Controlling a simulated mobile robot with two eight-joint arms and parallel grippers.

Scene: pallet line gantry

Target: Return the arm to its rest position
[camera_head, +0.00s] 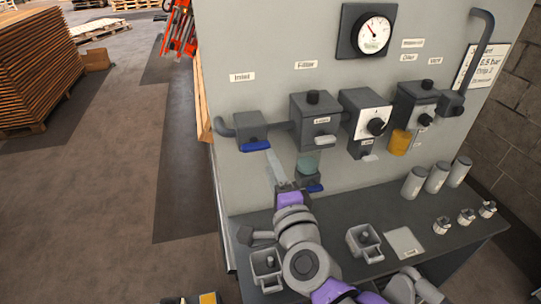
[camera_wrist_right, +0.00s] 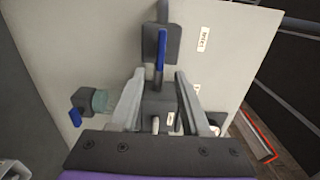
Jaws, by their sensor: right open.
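My right gripper (camera_head: 277,172) is in front of the grey panel (camera_head: 245,100), below the inlet valve (camera_head: 250,128) with its blue lever (camera_head: 256,146). In the right wrist view the gripper (camera_wrist_right: 160,76) has its two pale fingers spread, with nothing clearly clamped between them. A blue lever (camera_wrist_right: 160,50) on a dark block shows beyond and between the fingertips; I cannot tell whether they touch anything. A second blue lever (camera_wrist_right: 75,117) shows at the left of that view. My left gripper is not in view.
A gauge (camera_head: 373,33), a filter block (camera_head: 314,118), a regulator (camera_head: 368,120) and an amber bowl (camera_head: 399,142) are on the panel. Grey cylinders (camera_head: 437,177) and small fittings (camera_head: 466,216) stand on the dark bench (camera_head: 340,212). The floor at left is open, with stacked boards (camera_head: 35,70) beyond.

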